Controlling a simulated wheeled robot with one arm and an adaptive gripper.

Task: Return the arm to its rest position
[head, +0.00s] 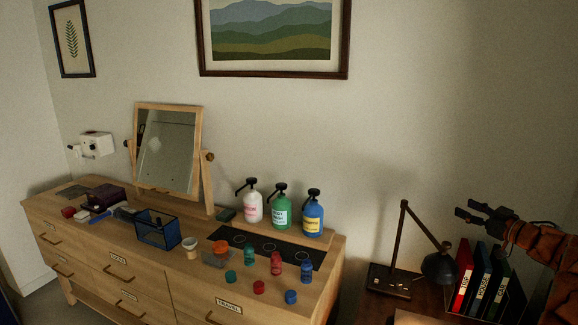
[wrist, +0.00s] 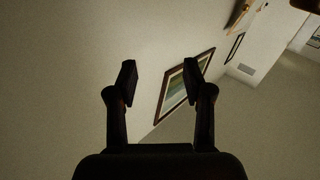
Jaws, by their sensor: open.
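My gripper (head: 466,212) is at the right of the head view, on the end of my orange arm (head: 540,243). It points left and is raised above the desk with the folders. Its two black fingers are apart with nothing between them. In the wrist view my gripper (wrist: 160,82) also shows open and empty, with the wall and a tilted picture frame behind it. The rest of my arm runs out of the head view at the right edge.
A desk lamp (head: 438,266) and several upright folders (head: 481,275) stand below my gripper. A wooden dresser (head: 190,290) to the left holds a mirror (head: 167,150), pump bottles (head: 282,212), small bottles and a blue mesh bin (head: 160,231). The wall space above the lamp is clear.

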